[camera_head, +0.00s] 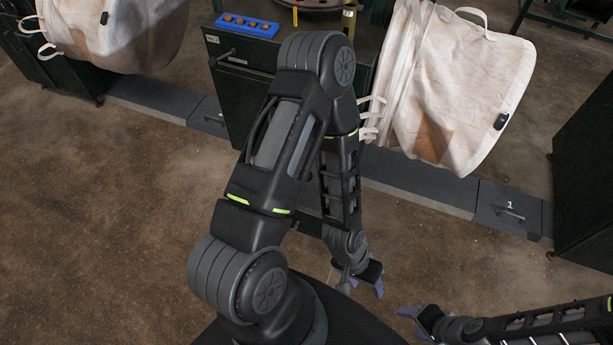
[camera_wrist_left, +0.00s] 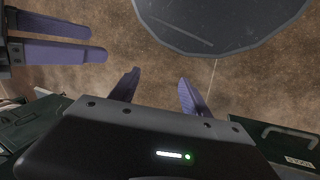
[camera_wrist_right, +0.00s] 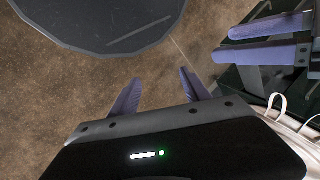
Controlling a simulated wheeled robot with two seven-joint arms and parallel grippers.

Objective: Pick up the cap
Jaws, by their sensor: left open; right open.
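I cannot make out a cap for certain in any view. A blue tray (camera_head: 249,25) with several small brown-orange round pieces sits on the dark green cabinet at the back; the pieces are too small to identify. My left gripper (camera_head: 362,284) is open and empty over the floor, low in the middle of the head view; its parted purple fingers show in the left wrist view (camera_wrist_left: 157,92). My right gripper (camera_head: 408,325) is open and empty just to its right, and its fingers show in the right wrist view (camera_wrist_right: 155,92). Both are well apart from the tray.
A whitish bulk bag (camera_head: 455,85) with straps and a small black piece hangs at upper right; another bag (camera_head: 120,30) hangs at upper left. The dark green cabinet (camera_head: 245,90) stands between them. A grey ledge (camera_head: 420,190) runs along the floor. The brown floor (camera_head: 90,220) is clear.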

